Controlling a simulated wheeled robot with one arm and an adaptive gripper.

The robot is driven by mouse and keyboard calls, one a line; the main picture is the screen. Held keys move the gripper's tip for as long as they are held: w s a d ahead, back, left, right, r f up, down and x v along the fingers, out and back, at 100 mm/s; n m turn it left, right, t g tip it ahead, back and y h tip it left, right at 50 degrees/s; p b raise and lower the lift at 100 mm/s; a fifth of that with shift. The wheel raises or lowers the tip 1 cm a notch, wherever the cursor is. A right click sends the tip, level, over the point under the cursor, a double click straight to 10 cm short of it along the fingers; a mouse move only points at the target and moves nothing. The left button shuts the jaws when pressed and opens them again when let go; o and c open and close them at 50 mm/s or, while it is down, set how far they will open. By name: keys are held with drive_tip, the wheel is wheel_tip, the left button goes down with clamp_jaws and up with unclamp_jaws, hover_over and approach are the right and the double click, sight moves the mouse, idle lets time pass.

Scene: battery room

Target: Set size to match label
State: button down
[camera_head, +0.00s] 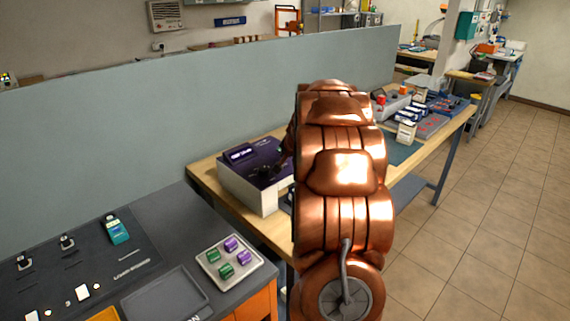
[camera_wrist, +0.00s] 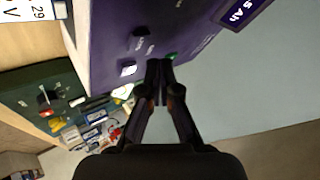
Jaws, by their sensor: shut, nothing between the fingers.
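A box-shaped device with a purple top panel (camera_head: 262,160) stands on the wooden bench. Its display (camera_head: 238,153) shows lit text too small to read. In the wrist view the purple panel (camera_wrist: 110,20) carries a dark knob (camera_wrist: 140,41), a white button (camera_wrist: 128,68) and a partly covered green part (camera_wrist: 171,56). The display (camera_wrist: 240,12) is cut off and ends in "5Ah". A white label (camera_wrist: 28,10), also cut off, shows "29" and "V". My gripper (camera_wrist: 160,72) is shut and empty, close over the panel; contact cannot be told. In the head view my arm mostly hides it.
A grey-blue partition (camera_head: 130,125) runs behind the bench. At the lower left, a dark counter holds a tray (camera_head: 228,280) of green and purple blocks. Tiled floor is clear at right.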

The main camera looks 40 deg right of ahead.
sight(286, 165)
drive_tip(key=shift+r+p, duration=1.4)
drive_tip(key=shift+r, duration=0.7)
idle(0.3)
